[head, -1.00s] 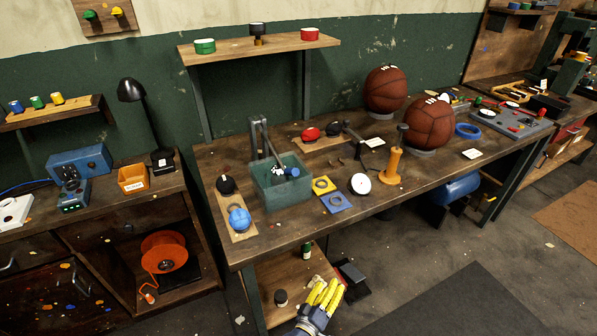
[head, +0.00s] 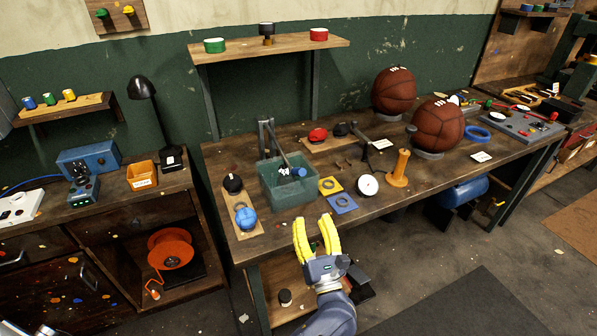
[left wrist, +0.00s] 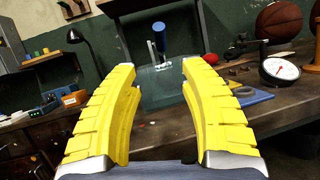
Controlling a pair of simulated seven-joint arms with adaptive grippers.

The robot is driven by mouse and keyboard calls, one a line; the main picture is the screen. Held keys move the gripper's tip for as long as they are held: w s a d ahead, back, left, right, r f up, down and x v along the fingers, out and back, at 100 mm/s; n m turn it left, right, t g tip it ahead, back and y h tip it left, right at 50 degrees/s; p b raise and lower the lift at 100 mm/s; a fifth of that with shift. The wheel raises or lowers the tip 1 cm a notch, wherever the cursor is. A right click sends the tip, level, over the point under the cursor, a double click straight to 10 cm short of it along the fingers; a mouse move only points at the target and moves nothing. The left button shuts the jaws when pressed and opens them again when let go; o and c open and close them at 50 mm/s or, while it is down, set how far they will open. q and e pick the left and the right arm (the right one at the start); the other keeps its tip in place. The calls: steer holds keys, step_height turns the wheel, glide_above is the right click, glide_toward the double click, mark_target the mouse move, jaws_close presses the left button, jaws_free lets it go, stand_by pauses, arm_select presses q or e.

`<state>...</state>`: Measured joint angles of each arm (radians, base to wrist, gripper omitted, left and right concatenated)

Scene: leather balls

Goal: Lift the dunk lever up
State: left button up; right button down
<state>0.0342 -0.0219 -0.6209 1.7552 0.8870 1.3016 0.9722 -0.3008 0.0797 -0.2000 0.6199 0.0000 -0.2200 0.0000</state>
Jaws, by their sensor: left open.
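The dunk lever (head: 284,153) is a dark bar that slopes down from a post at the back of a translucent green tank (head: 287,188) to a blue grip (head: 298,171) over the tank. In the left wrist view the blue grip (left wrist: 160,38) stands between and beyond my fingertips. My left gripper (head: 314,219) has yellow fingers spread apart with nothing between them. It is in front of the bench's front edge, below and short of the lever, not touching it. The left wrist view shows the same open fingers (left wrist: 158,68). My right gripper is not seen.
The wooden bench (head: 300,222) holds a blue ball (head: 245,218) left of the tank. Yellow and blue plates, a white dial (head: 367,185) and an orange post (head: 399,168) stand to its right. Two basketballs are farther right. A shelf (head: 265,48) hangs above.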

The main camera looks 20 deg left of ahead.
mark_target(298, 171)
arm_select(q)
steer(key=x, duration=1.5)
steer(key=shift+w+a+r, duration=0.1)
steer(key=shift+w+r, duration=0.05)
steer(key=shift+w, duration=0.2)
jaws_close()
